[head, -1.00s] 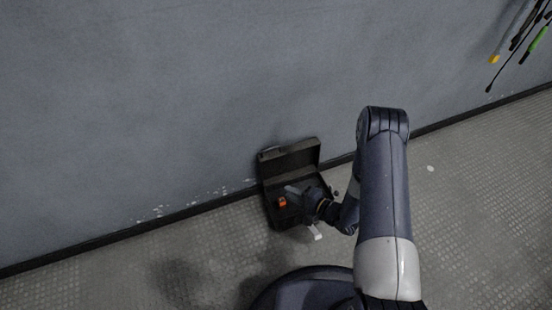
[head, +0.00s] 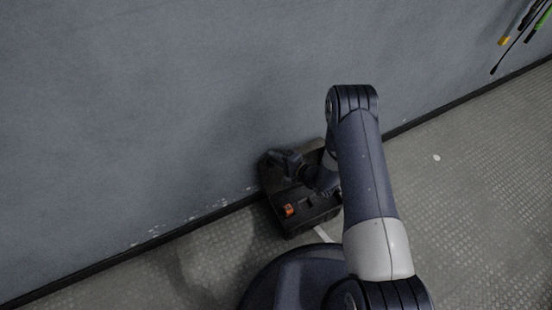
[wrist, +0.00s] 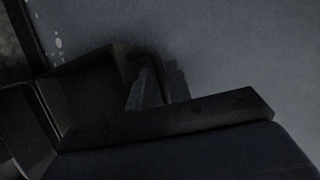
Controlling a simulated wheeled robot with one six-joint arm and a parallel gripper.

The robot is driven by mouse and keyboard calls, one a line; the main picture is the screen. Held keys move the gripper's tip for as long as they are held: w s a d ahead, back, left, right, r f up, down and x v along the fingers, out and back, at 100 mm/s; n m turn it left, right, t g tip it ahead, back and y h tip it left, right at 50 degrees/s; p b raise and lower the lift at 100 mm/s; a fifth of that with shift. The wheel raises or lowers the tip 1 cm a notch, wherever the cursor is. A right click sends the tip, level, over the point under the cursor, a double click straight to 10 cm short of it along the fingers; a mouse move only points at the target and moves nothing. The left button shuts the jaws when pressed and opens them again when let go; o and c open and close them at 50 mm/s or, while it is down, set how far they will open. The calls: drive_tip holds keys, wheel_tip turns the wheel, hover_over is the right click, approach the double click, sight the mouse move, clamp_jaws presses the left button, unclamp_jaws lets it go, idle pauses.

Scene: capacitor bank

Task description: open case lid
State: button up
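The case (head: 318,214) is a dark box on the floor against the wall. Its lid (head: 312,150) stands raised at the back, partly hidden by my arm. My gripper (head: 278,158) is at the left end of the lid, by the wall.
An orange item (head: 288,210) lies in the front left of the case. The wall (head: 150,110) is close behind the case. Cables or tools (head: 525,30) hang on the wall at upper right. The floor (head: 470,180) to the right is mostly clear.

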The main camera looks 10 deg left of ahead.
clamp_jaws()
drive_tip(key=shift+s+d, duration=0.1)
drive_tip(key=shift+s+d+f, duration=0.1)
drive_tip(key=shift+s+d, duration=0.5)
drive_tip(key=shift+s, duration=0.25)
drive_tip(key=shift+s+d, duration=0.55)
drive_tip(key=shift+s, duration=0.25)
drive_tip(key=shift+o, duration=0.3)
unclamp_jaws()
drive_tip(key=shift+d, duration=0.1)
drive_tip(key=p+v, duration=0.2)
drive_tip(key=v, duration=0.8)
drive_tip(key=shift+d+p, duration=0.25)
drive_tip(key=shift+p, duration=0.05)
drive_tip(key=shift+s, duration=0.15)
